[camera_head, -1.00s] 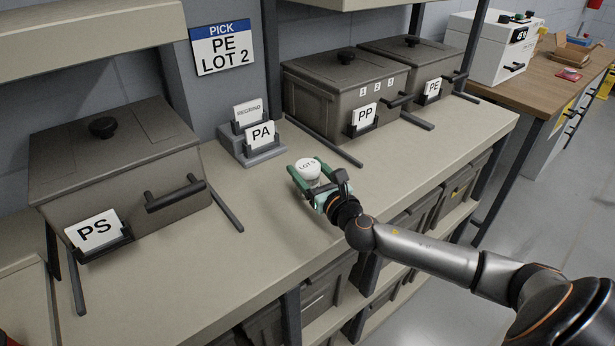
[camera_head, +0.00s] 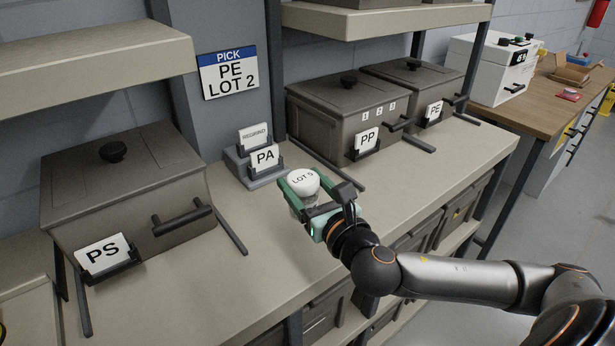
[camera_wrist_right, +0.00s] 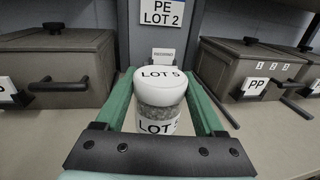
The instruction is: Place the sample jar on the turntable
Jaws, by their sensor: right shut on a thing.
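The sample jar (camera_head: 304,183) has a white lid. Its lid and label read LOT 5 in the right wrist view (camera_wrist_right: 158,86), where clear walls show grey pellets. My right gripper (camera_head: 306,189) is shut on the jar, with one green finger on each side. It holds the jar upright, apparently above the counter in front of the PA card holder. The same gripper shows in the right wrist view (camera_wrist_right: 160,95). No turntable is visible in either view. My left gripper is not in view.
The counter (camera_head: 275,250) holds lidded bins labelled PS (camera_head: 125,190), PP (camera_head: 345,110) and PE (camera_head: 415,85). A card holder (camera_head: 255,165) reads REGRIND and PA. A wall sign (camera_head: 230,74) reads PICK PE LOT 2. A white machine (camera_head: 490,70) stands on a wooden bench (camera_head: 545,100).

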